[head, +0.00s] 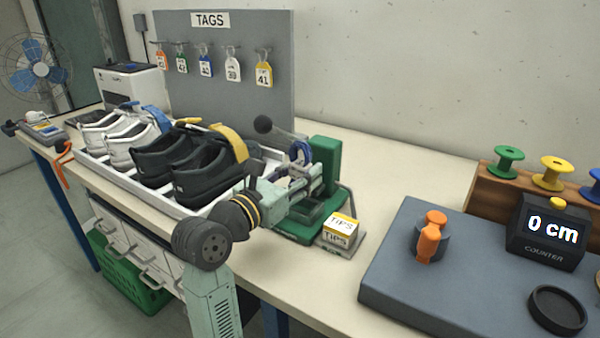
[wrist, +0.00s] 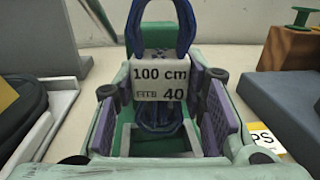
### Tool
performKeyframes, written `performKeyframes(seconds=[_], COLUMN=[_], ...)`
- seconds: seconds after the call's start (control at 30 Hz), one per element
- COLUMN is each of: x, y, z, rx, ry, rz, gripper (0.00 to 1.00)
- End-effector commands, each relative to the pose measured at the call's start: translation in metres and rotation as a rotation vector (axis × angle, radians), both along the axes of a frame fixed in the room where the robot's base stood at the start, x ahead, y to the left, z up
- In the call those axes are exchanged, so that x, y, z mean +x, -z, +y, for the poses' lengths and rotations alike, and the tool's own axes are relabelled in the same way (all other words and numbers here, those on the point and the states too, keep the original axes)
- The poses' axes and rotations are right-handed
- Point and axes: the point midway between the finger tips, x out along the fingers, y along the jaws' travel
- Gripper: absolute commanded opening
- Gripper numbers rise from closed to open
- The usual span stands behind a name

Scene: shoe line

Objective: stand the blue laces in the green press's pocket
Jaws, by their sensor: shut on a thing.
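The blue laces (head: 301,151) are a looped bundle with a white label reading "100 cm, fits 40" (wrist: 160,82). My gripper (head: 312,178) is shut on them at the label; its purple-padded fingers also show in the wrist view (wrist: 160,98). The loop (wrist: 161,22) stands upright above the fingers and a darker lower part (wrist: 160,118) shows between them. The green press (head: 325,160) has a tall block behind the laces and a base below my gripper.
A box marked TIPS (head: 340,231) stands close to the right of the press. A white tray (head: 180,208) of shoes lies to the left. The press's black lever knob (head: 263,124) rises behind my gripper. A grey mat (head: 395,285) with a counter (head: 548,232) is farther right.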

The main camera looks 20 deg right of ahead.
Motion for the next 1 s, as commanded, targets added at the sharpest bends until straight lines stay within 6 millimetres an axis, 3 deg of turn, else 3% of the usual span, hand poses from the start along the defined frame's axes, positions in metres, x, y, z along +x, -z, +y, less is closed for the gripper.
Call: performKeyframes(seconds=[0.43, 0.87, 0.9, 1.0], x=[0.000, 0.000, 0.000, 0.000], y=[0.033, 0.038, 0.038, 0.038], z=[0.000, 0.000, 0.000, 0.000], rx=[0.001, 0.001, 0.001, 0.001], ry=[0.000, 0.000, 0.000, 0.000], rz=[0.001, -0.001, -0.001, -0.001], gripper=[0.16, 0.16, 0.38, 0.45])
